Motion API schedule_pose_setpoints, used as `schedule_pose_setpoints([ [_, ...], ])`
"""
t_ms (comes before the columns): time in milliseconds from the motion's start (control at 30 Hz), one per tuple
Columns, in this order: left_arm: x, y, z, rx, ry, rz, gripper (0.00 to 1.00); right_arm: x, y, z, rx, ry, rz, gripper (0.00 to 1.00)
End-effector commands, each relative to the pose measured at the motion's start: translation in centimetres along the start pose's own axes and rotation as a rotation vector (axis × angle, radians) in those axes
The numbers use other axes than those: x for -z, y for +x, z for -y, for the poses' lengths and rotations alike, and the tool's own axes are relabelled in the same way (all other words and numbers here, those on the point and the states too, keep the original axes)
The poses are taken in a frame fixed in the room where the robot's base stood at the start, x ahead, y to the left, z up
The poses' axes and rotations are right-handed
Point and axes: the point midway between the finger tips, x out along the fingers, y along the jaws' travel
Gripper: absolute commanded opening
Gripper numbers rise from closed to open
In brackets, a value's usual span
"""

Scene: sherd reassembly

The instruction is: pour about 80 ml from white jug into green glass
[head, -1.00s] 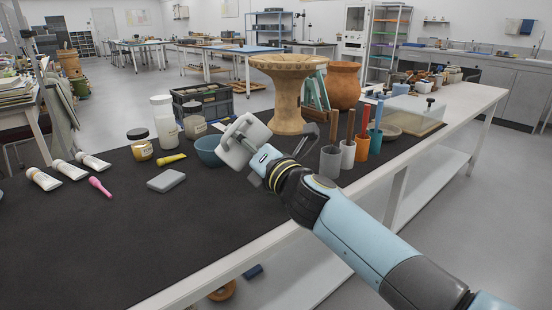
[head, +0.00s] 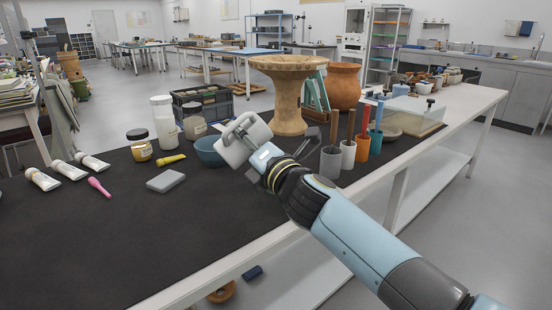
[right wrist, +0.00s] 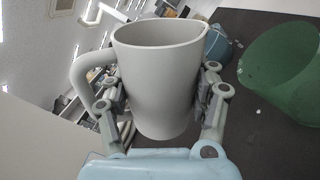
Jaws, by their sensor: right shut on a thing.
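My right gripper (right wrist: 160,95) is shut on the white jug (right wrist: 163,85), with one finger on each side of its body. The jug's handle sticks out to the left in the right wrist view. In the head view the jug (head: 246,143) is held tilted above the dark mat, in front of the blue bowl. The green glass (right wrist: 285,68) shows at the right edge of the right wrist view, apart from the jug and partly cut off. I cannot make out the glass in the head view. The jug's contents are not visible. My left gripper is not in view.
A blue bowl (head: 209,152), a yellow tube (head: 171,159) and a grey block (head: 166,181) lie left of the jug. Several tool cups, including a grey one (head: 330,162), stand close to the right. The front mat (head: 150,240) is clear.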

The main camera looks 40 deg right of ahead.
Motion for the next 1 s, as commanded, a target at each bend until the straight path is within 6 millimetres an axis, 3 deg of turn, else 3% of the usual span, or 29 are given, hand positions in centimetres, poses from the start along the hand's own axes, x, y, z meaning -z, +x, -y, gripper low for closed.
schedule_pose_setpoints([
  [1000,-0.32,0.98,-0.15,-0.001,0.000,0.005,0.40,-0.04,-0.09,0.15,-0.002,0.122,0.017,0.18],
])
